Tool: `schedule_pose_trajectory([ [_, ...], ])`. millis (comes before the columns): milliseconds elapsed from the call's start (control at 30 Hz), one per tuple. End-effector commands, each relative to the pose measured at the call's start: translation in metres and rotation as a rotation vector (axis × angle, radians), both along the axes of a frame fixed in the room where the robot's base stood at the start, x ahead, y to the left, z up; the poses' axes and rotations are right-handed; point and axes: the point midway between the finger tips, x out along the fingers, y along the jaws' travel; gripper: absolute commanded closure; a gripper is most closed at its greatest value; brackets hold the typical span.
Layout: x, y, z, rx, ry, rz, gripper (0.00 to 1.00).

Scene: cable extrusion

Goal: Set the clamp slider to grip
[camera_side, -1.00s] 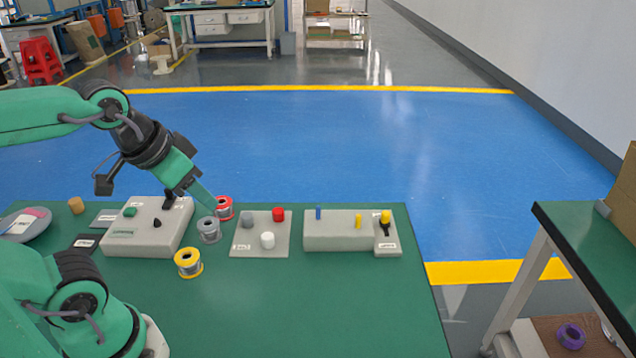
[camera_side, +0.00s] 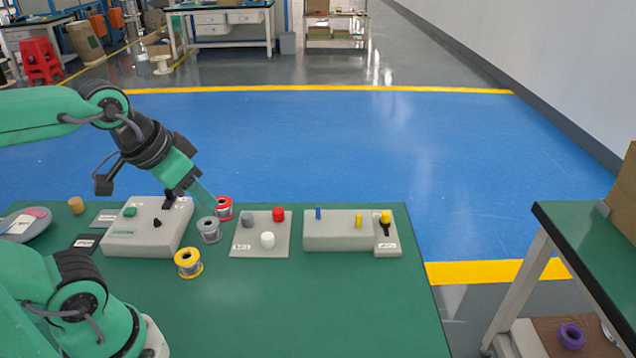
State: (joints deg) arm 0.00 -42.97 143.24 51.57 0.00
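A slider with a yellow knob (camera_side: 385,216) stands over a dark slot on a small grey plate (camera_side: 388,246), at the right end of the grey block (camera_side: 335,238). The plate's label is too small to read. I take this to be the clamp slider. My gripper (camera_side: 193,203) is far to its left, pointing down and right, above the grey control box (camera_side: 140,236) and close to the spools. Its finger gap is too small and overlapped to tell open from shut. I see nothing held in it.
Red (camera_side: 224,208), grey (camera_side: 209,230) and yellow (camera_side: 188,263) spools stand below and beside my gripper. A plate (camera_side: 250,248) with grey, red and white caps lies mid-table. Blue (camera_side: 318,213) and yellow (camera_side: 358,221) pins rise from the block. The front table is clear.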

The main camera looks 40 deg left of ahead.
Motion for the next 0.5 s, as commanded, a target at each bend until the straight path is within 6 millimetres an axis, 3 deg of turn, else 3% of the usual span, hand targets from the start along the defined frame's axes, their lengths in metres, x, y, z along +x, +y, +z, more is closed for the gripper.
schedule_pose_trajectory([
  [167, 0.0, 0.0, 0.0, 0.0, 0.0, 0.0, 0.64],
  [233, 0.0, 0.0, 0.0, 0.0, 0.0, 0.0, 0.58],
  [500, 0.01, -0.001, 0.008, -0.004, 0.013, 0.003, 0.58],
])
